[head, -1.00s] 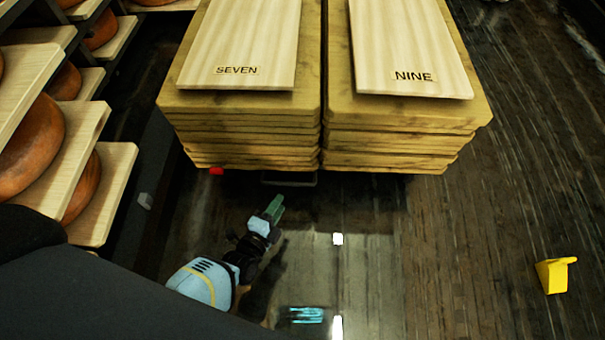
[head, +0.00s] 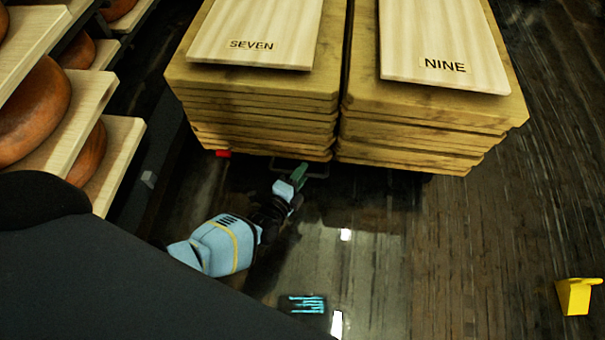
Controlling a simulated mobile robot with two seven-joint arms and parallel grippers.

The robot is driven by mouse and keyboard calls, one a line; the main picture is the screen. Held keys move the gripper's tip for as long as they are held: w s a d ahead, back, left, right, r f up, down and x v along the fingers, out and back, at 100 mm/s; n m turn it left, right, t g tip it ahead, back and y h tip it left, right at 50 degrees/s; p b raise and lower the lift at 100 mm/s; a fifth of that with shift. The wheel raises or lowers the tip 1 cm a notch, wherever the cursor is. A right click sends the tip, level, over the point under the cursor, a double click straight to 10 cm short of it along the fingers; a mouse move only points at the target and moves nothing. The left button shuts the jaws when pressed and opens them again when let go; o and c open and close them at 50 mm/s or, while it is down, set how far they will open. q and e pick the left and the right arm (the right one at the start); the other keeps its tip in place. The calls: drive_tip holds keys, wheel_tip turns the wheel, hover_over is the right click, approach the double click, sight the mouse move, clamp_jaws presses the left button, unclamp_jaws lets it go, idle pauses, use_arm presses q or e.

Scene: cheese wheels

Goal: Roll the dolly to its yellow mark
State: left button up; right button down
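Two stacks of wooden boards, labelled SEVEN (head: 251,44) and NINE (head: 445,65), stand side by side in the head view. The dolly under them is mostly hidden; a thin grey bar (head: 284,161) shows low at the front of the SEVEN stack. My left gripper (head: 303,173) has its greenish fingers at this bar. I cannot tell whether they are around it or only beside it, or how far they are open. A yellow block (head: 574,298) with a small tab is on the floor at lower right. My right gripper is out of view.
Shelves with orange cheese wheels (head: 32,112) on pale boards line the left side. A small red piece (head: 222,153) shows under the left stack's edge. The dark plank floor (head: 470,255) is clear between the stacks and the yellow block.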

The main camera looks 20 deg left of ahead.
use_arm(q)
drive_tip(key=shift+w, duration=0.5)
clamp_jaws()
